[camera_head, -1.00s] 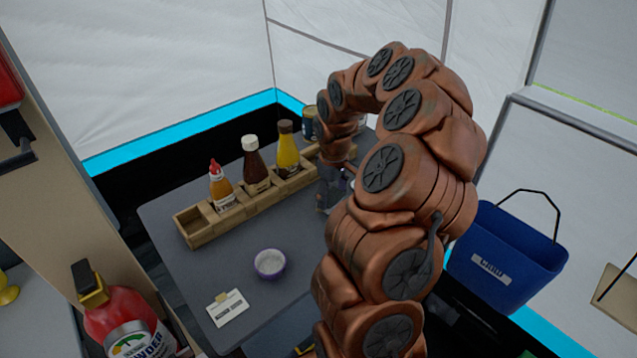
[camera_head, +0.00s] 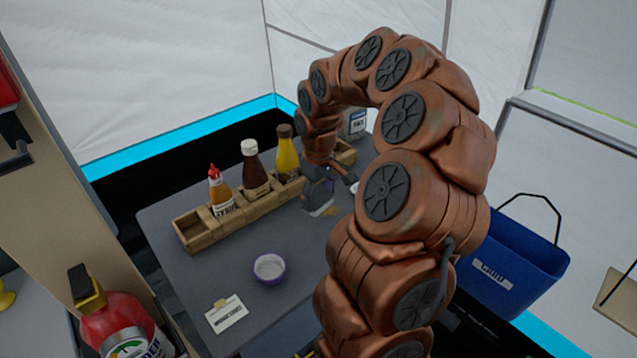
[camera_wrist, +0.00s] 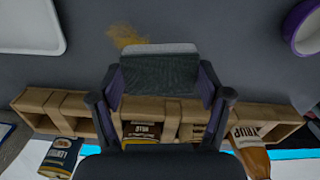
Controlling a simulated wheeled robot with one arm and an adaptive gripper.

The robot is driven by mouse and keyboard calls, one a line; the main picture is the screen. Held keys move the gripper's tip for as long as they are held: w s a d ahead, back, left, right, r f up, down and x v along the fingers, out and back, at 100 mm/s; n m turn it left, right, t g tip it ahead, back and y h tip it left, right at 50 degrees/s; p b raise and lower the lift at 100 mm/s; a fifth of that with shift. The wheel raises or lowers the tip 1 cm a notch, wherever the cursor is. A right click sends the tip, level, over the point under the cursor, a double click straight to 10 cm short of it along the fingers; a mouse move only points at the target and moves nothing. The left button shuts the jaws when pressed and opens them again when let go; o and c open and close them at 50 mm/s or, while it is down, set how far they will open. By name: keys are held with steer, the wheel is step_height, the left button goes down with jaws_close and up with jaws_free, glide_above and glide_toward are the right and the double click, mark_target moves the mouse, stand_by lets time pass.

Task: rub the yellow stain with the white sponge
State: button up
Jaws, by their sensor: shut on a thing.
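My gripper (camera_head: 318,190) is shut on the sponge (camera_head: 318,209), low at the table beside the wooden rack. In the wrist view the sponge (camera_wrist: 160,76) sits between the two fingers, with a pale edge and a dark, shaded face. The yellow stain (camera_wrist: 126,37) lies on the grey table just beyond the sponge's pale edge, to the left of its middle. In the head view the stain (camera_head: 329,211) shows as a small yellowish patch right of the sponge. I cannot tell whether the sponge touches the table or covers part of the stain.
The wooden rack (camera_head: 197,236) with several sauce bottles stands close behind my gripper. A purple-rimmed bowl (camera_head: 269,268) and a white card (camera_head: 227,314) are nearer the front. A white tray-like thing (camera_wrist: 30,28) lies near the stain. A blue bin (camera_head: 508,255) is at the right.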

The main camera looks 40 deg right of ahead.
mark_target(318, 198)
steer(key=shift+r+p, duration=0.4)
steer(key=shift+r, duration=1.25)
steer(key=shift+f, duration=0.15)
steer(key=b, duration=0.3)
steer(key=shift+d+f+b, duration=0.15)
steer(key=shift+f+b, duration=0.1)
steer(key=shift+b, duration=0.15)
steer(key=shift+r+b, duration=0.2)
steer(key=shift+b, duration=0.9)
